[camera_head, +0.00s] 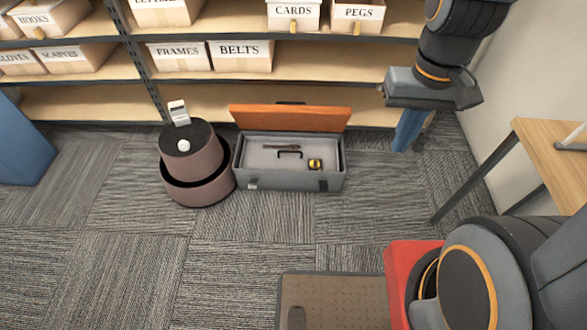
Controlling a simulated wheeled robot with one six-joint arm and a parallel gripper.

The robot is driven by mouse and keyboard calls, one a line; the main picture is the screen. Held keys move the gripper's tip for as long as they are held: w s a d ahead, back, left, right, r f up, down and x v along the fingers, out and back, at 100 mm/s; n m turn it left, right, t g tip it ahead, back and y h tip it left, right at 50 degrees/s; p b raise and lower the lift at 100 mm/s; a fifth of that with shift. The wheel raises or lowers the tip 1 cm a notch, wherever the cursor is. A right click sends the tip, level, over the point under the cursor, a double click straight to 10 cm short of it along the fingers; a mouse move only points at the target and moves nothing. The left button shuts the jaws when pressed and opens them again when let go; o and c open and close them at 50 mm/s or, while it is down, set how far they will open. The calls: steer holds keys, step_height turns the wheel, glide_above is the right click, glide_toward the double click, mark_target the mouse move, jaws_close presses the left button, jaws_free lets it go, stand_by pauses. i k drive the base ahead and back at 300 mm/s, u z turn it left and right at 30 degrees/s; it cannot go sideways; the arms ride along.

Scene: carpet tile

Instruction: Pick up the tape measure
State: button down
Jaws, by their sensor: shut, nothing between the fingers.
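The tape measure (315,164) is small, yellow and black. It lies inside the open grey toolbox (290,183), toward the right side of its floor. My gripper (403,145) is at the upper right, apart from the toolbox and to the right of it. Its blue fingers point down and are shut, with nothing held. No part of my gripper touches the tape measure, which is fully in view from above.
The toolbox's orange lid (290,118) stands open at the back, near the shelf (90,100) of labelled boxes. Dark tools (286,149) lie inside. A round brown stand (198,170) is close left. A wooden table (555,150) is right.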

mark_target(314, 164)
steer(key=k, duration=0.3)
steer(key=u, duration=1.85)
steer(key=i, duration=1)
steer(key=z, duration=1.85)
